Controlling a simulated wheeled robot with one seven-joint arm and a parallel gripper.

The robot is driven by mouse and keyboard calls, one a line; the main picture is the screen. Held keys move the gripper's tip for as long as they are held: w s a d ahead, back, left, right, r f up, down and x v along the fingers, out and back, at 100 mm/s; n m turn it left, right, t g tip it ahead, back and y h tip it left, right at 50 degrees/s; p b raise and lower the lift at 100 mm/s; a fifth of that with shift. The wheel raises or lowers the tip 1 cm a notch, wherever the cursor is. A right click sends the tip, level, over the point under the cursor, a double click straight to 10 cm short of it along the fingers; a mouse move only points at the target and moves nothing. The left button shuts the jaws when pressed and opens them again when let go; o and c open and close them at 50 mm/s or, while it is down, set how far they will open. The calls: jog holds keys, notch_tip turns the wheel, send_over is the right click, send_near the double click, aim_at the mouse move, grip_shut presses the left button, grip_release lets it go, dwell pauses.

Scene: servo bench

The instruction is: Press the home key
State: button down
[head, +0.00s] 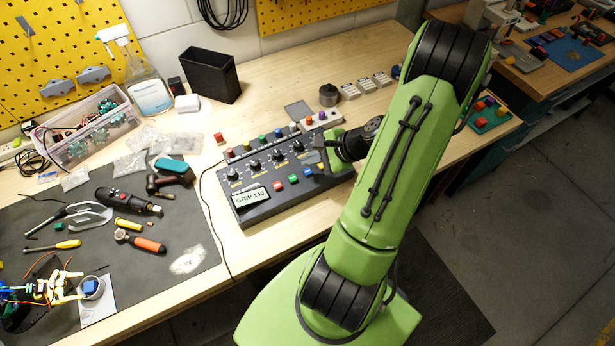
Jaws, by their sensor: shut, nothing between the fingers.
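A dark grey control box (262,208) lies on the wooden bench, with a small display (250,198) reading what looks like "GRIP 140". Several black knobs run across its middle. I cannot read the labels, so I cannot tell which is the home key. My gripper (321,158) is over the right end of the box, shut and empty. My arm and gripper hide that end, and I cannot tell whether the fingertips touch it.
A black bin (210,75) and a spray bottle (147,88) stand behind. A clear parts box (88,128) is at the back left. Hand tools lie on the dark mat (140,275). A black cable runs left of the box.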

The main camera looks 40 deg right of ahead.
aim_at(296, 171)
jog(key=shift+f+b, duration=0.3)
jog(key=shift+f, duration=0.6)
jog(key=shift+f, duration=0.1)
dwell(1.2)
jog(key=shift+f+b, duration=0.3)
jog(key=shift+f+b, duration=0.35)
jog(key=shift+f, duration=0.1)
dwell(0.5)
jog(key=shift+r, duration=0.1)
jog(key=shift+r+p, duration=0.8)
jog(key=shift+p, duration=0.05)
notch_tip(296, 171, up, 5)
jog(key=p, duration=0.4)
jog(key=shift+r+p, duration=0.15)
jog(key=shift+p, duration=0.15)
